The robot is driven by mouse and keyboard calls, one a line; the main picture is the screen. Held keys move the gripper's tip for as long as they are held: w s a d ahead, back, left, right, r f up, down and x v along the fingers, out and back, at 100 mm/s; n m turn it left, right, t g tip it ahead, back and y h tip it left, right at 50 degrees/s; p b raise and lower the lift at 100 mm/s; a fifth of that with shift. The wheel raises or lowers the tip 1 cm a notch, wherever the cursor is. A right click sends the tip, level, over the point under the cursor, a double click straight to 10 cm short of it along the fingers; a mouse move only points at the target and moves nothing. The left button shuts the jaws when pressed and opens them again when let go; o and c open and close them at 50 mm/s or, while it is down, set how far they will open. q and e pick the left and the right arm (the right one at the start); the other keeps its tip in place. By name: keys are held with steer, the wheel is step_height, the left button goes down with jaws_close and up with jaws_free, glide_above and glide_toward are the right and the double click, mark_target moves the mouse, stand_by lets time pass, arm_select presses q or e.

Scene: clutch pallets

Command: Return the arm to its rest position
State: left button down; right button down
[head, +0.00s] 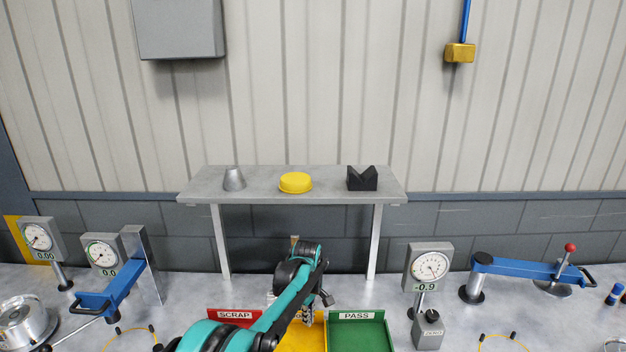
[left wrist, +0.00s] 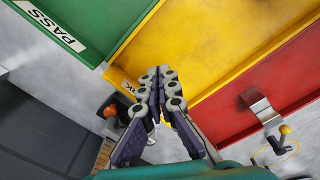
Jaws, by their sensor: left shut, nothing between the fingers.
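My left arm, teal and black, comes in from the bottom of the head view and bends above the bins. Its gripper (head: 308,316) hangs over the yellow bin (head: 290,340), partly hidden by the arm. In the left wrist view the gripper's fingers (left wrist: 157,76) are together with nothing between them. They point toward the yellow bin (left wrist: 185,40). My right gripper is not in view.
A red SCRAP bin (head: 235,315) and a green PASS bin (head: 358,332) flank the yellow one. A dial gauge (head: 431,265) stands right of them, with a blue lever tool (head: 525,268) beyond. A grey shelf (head: 265,197) stands behind.

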arm_select(q)
steer(key=s+a+r+m+t+b, duration=0.25)
steer(key=s+a+r, duration=0.2)
steer(key=s, duration=0.35)
steer(key=s+a+r+m+t+b, duration=0.1)
steer(key=s+a+r+m+b, duration=0.25)
steer(key=s+a, duration=0.35)
steer(key=s+a+f+m+t+b, duration=0.1)
steer(key=s+a+f+m+b, duration=0.1)
steer(key=s, duration=0.6)
steer(key=s+a+f+m+t+b, duration=0.2)
steer(key=s+f, duration=0.4)
steer(key=s, duration=0.3)
steer(key=shift+a+f+m+b, duration=0.25)
steer(key=shift+a+m+b, duration=0.2)
steer(key=shift+m+b, duration=0.4)
steer(key=shift+s, duration=0.1)
